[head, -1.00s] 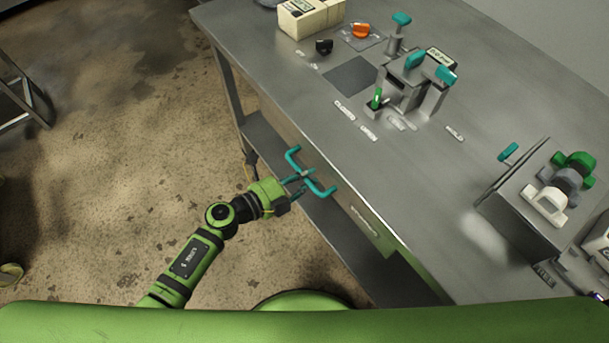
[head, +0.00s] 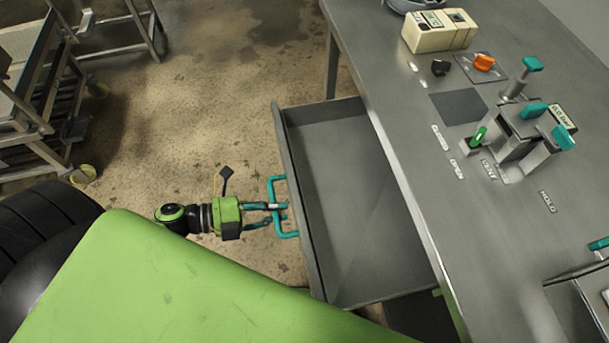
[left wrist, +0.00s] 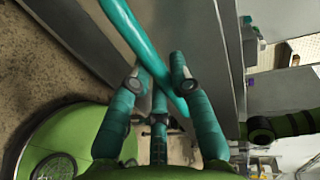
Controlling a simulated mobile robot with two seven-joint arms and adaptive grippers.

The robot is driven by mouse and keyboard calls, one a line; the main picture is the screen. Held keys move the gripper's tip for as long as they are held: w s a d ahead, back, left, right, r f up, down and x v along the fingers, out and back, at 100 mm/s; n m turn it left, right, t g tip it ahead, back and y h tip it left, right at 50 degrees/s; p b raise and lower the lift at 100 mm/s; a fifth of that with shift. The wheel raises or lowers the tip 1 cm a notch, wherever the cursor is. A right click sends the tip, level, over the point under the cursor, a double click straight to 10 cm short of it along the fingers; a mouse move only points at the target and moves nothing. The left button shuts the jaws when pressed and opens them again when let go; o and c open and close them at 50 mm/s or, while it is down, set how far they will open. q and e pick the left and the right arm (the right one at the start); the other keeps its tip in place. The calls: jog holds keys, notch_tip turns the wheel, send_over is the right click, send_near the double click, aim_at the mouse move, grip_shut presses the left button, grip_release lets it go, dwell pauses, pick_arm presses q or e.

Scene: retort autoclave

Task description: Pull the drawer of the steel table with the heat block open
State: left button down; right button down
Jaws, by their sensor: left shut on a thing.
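The drawer (head: 345,190) of the steel table (head: 400,100) stands pulled well out in the head view, and its grey inside looks empty. Its teal bar handle (head: 277,185) is on the front face. My left gripper (head: 280,212) is shut on the handle. In the left wrist view the handle (left wrist: 140,45) runs slantwise between the fingers of my left gripper (left wrist: 163,85). My right gripper is not in view.
On the table top are a beige box (head: 438,32), an orange knob (head: 484,62), and a device with teal levers (head: 520,130). A metal rack cart (head: 40,110) stands at the left. The floor between cart and drawer is open.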

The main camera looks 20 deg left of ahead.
pick_arm(q)
jog(key=shift+f+v, duration=0.15)
jog(key=shift+v, duration=0.5)
jog(key=shift+f+v, duration=0.15)
jog(key=shift+v, duration=0.55)
jog(key=shift+w+a, duration=0.1)
jog(key=c, duration=1.1)
grip_release()
jog(key=v, duration=1.2)
jog(key=shift+f, duration=0.1)
